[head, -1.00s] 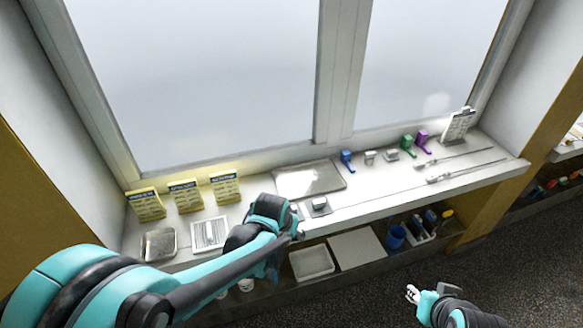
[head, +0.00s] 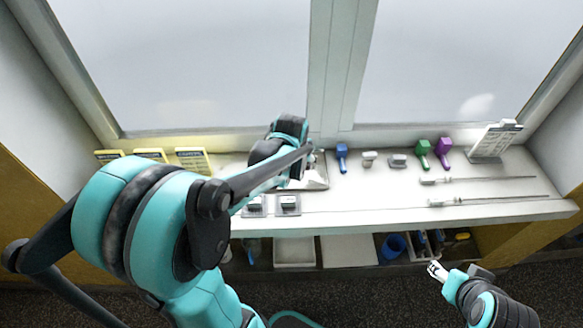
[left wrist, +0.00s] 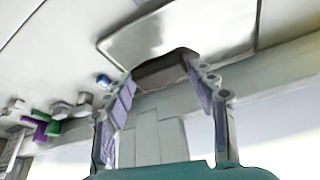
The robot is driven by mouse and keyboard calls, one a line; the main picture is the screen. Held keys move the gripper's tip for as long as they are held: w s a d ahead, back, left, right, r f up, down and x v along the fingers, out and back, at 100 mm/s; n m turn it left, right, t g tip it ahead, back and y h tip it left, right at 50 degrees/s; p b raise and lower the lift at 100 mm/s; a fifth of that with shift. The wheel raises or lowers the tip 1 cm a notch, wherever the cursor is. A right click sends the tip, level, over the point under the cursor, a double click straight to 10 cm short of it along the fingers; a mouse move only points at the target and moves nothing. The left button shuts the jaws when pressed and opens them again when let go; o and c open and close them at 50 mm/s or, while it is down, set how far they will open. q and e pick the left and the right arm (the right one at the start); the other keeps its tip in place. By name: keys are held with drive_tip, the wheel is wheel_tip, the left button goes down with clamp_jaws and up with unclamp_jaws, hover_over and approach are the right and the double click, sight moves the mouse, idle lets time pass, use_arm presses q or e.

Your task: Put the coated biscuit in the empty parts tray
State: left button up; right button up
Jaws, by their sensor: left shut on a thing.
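The coated biscuit (left wrist: 160,72) is a dark brown block between the fingers of my left gripper (left wrist: 165,85) in the left wrist view. My left gripper is shut on it. In the head view my left gripper (head: 304,160) is over the bare shiny metal tray (head: 319,180) on the sill, partly hiding it; the biscuit is hidden there. The tray also shows beyond the biscuit in the left wrist view (left wrist: 200,28), looking empty. Whether they touch, I cannot tell. My right gripper (head: 437,271) is low at the right, away from the sill; its finger state is unclear.
Two small square plates with grey pieces (head: 289,203) lie in front of the tray. Blue (head: 342,155), green (head: 423,152) and purple (head: 443,150) tools stand to its right. Yellow cards (head: 193,158) stand at the left. A pale bin (head: 294,252) sits on the lower shelf.

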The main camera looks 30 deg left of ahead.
use_arm(q)
drive_tip(key=a+f, duration=0.1)
drive_tip(key=w+a+f+b, duration=0.1)
drive_tip(key=a, duration=0.1)
drive_tip(key=w+a+f, duration=0.1)
drive_tip(key=shift+w+a+f, duration=0.15)
drive_tip(key=shift+w+a, duration=0.05)
drive_tip(key=shift+a, duration=0.15)
drive_tip(key=shift+w+a+f+b, duration=0.25)
drive_tip(key=shift+w+a+b, duration=0.05)
drive_tip(key=shift+b, duration=0.05)
drive_tip(key=shift+f+b, duration=0.9)
drive_tip(key=shift+f, duration=0.95)
drive_tip(key=shift+f, duration=0.2)
drive_tip(key=o, duration=0.8)
drive_tip(key=shift+r, duration=0.15)
